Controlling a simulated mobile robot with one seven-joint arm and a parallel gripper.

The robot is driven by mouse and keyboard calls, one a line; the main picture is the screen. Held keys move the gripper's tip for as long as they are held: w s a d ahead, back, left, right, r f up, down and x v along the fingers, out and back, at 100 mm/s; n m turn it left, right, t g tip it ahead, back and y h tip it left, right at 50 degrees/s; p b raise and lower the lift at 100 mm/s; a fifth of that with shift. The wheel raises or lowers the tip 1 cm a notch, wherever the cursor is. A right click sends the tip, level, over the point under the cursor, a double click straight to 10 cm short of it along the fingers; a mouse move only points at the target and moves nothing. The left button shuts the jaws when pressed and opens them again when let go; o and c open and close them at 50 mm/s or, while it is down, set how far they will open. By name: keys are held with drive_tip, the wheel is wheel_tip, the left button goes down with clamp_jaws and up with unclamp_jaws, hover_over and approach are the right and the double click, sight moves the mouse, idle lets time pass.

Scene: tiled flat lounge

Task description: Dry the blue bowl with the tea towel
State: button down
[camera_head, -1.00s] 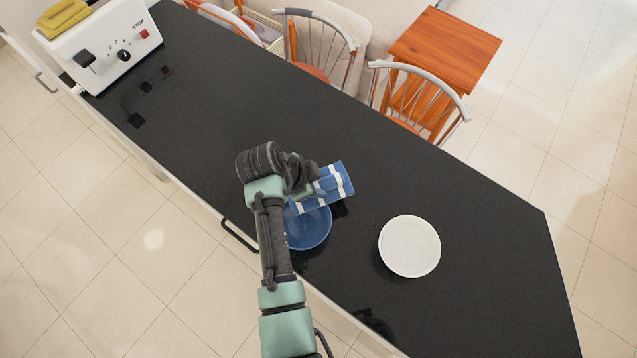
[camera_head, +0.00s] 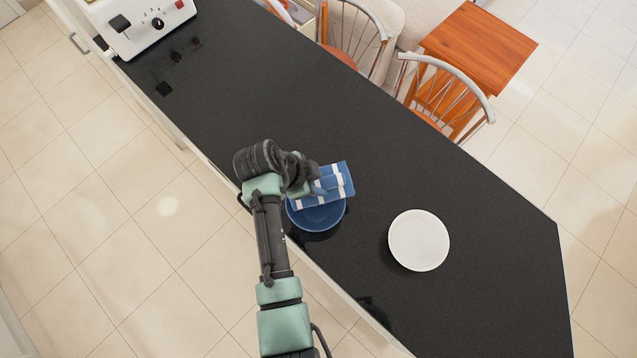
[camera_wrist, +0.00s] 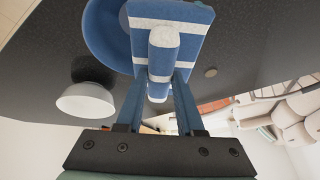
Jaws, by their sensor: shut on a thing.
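The blue bowl (camera_head: 318,218) sits on the black counter, near its front edge. The tea towel (camera_head: 338,187), blue with white stripes, lies across the upper part of the bowl in the head view and hides that part. My gripper (camera_wrist: 160,88) is shut on a bunched fold of the towel (camera_wrist: 192,20), seen between the two fingers in the wrist view. The blue bowl (camera_wrist: 106,30) shows behind the towel there. In the head view my wrist hides the fingertips. I cannot tell how firmly the towel touches the bowl.
A white toaster (camera_head: 140,22) stands at the far left end. Chairs (camera_head: 445,95) and a wooden stool (camera_head: 478,42) stand beyond the counter. The counter between toaster and bowl is mostly clear.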

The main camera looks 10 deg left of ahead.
drive_tip(key=shift+w+a+f+b, duration=0.15)
drive_tip(key=shift+w+b, duration=0.65)
drive_tip(key=shift+w, duration=0.65)
drive_tip(key=shift+s+d+r+p, duration=0.2)
drive_tip(key=shift+s+d+p, duration=0.35)
drive_tip(key=shift+d+p, duration=0.15)
drive_tip(key=shift+s+d+p, duration=0.55)
drive_tip(key=shift+s+d, duration=0.05)
drive_tip(key=shift+d, duration=0.25)
drive_tip(key=shift+s+d+p, duration=0.5)
drive_tip(key=shift+s+d, duration=0.05)
drive_tip(key=shift+d, duration=0.3)
wheel_tip(320, 180, up, 3)
drive_tip(key=p, duration=0.2)
drive_tip(key=shift+r+p, duration=0.1)
drive_tip(key=shift+p, duration=0.3)
